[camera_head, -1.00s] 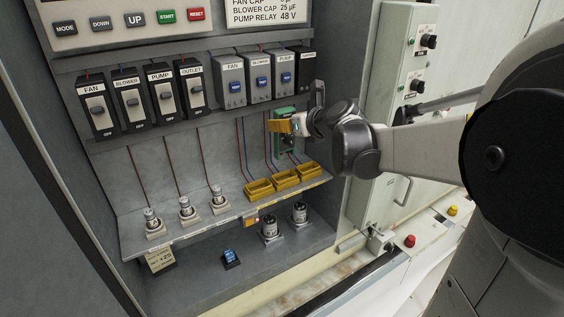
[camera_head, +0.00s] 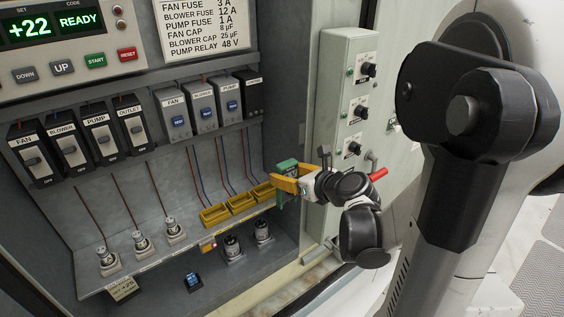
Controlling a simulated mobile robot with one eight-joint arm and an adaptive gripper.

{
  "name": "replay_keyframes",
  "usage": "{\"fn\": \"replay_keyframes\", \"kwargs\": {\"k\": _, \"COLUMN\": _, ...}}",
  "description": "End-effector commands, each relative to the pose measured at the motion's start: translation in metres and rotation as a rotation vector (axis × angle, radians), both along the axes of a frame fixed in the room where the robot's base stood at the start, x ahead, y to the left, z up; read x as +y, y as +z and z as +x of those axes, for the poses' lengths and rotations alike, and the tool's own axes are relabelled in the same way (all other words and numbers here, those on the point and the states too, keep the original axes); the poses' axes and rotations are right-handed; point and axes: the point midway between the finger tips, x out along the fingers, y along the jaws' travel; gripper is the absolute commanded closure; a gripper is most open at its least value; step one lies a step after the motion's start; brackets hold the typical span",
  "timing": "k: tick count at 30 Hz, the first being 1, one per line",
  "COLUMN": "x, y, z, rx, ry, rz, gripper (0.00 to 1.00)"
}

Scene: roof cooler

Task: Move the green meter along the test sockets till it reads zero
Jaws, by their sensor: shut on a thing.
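The green meter (camera_head: 287,166) is held at the end of my gripper (camera_head: 288,184), near the right end of the shelf in the cabinet. A yellow-orange piece lies across the meter's front, and I cannot tell whether it is a finger or part of the meter. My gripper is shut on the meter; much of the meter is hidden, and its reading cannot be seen. Three open yellow sockets stand in a row: left (camera_head: 214,215), middle (camera_head: 240,203) and right (camera_head: 263,190). The meter is just right of the right one; contact cannot be told.
A display panel (camera_head: 40,28) shows +22 and READY. Labelled breakers (camera_head: 70,150) and grey modules (camera_head: 200,108) line the wall above. Several small cylinders stand on the shelf (camera_head: 160,264) and below it. A box with knobs (camera_head: 345,110) stands right of the cabinet.

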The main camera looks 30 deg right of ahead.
Motion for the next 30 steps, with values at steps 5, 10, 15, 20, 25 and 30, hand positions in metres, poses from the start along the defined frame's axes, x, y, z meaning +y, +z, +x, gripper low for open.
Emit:
{"fn": "replay_keyframes", "kwargs": {"k": 5, "x": 0.000, "y": -0.001, "z": 0.011, "rx": 0.000, "ry": 0.001, "rz": 0.000, "gripper": 0.89}}
{"fn": "replay_keyframes", "kwargs": {"k": 10, "x": 0.001, "y": -0.002, "z": 0.022, "rx": 0.000, "ry": 0.001, "rz": -0.001, "gripper": 0.89}}
{"fn": "replay_keyframes", "kwargs": {"k": 15, "x": 0.001, "y": -0.002, "z": 0.033, "rx": 0.000, "ry": 0.001, "rz": 0.000, "gripper": 0.89}}
{"fn": "replay_keyframes", "kwargs": {"k": 20, "x": 0.002, "y": -0.003, "z": 0.044, "rx": 0.000, "ry": 0.000, "rz": -0.001, "gripper": 0.89}}
{"fn": "replay_keyframes", "kwargs": {"k": 25, "x": 0.002, "y": -0.004, "z": 0.055, "rx": 0.000, "ry": 0.001, "rz": 0.000, "gripper": 0.89}}
{"fn": "replay_keyframes", "kwargs": {"k": 30, "x": 0.002, "y": -0.004, "z": 0.067, "rx": 0.000, "ry": 0.000, "rz": 0.000, "gripper": 0.89}}
